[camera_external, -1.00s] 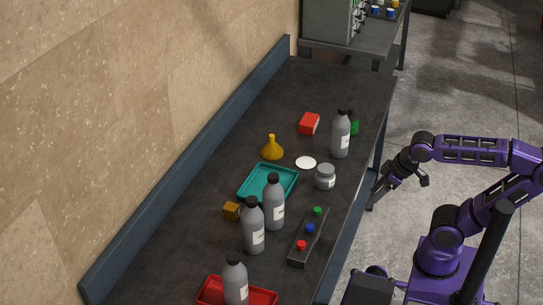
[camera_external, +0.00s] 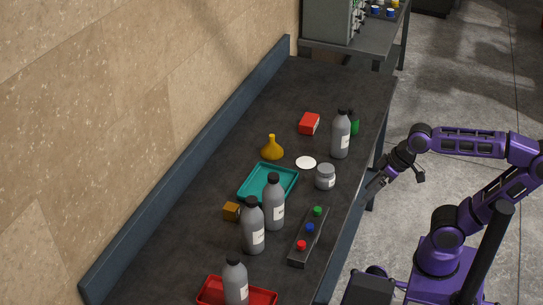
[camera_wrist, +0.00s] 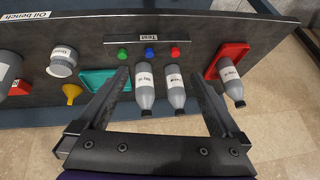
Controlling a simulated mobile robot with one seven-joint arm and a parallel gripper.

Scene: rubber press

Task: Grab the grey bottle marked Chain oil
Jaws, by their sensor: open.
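Several alike grey bottles with black caps and white labels stand on the bench. In the external view, two stand side by side near the middle, one nearer the camera (camera_external: 253,228) and one just beyond (camera_external: 273,203). Another (camera_external: 235,282) stands in the red tray and one (camera_external: 340,135) farther back. The wrist view also shows the middle pair (camera_wrist: 145,88) (camera_wrist: 175,90) between the finger lines. Their label text is too small to read, so I cannot tell which says Chain oil. My gripper (camera_external: 371,191) is open and empty at the bench's right edge, apart from every bottle.
A button box (camera_external: 308,238) with red, blue and green buttons lies right of the middle pair. A teal tray (camera_external: 250,197), yellow funnel (camera_external: 272,150), grey jar (camera_external: 325,177), brown block (camera_external: 231,211), red tray (camera_external: 268,298) and red box (camera_external: 309,124) are also on the bench.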

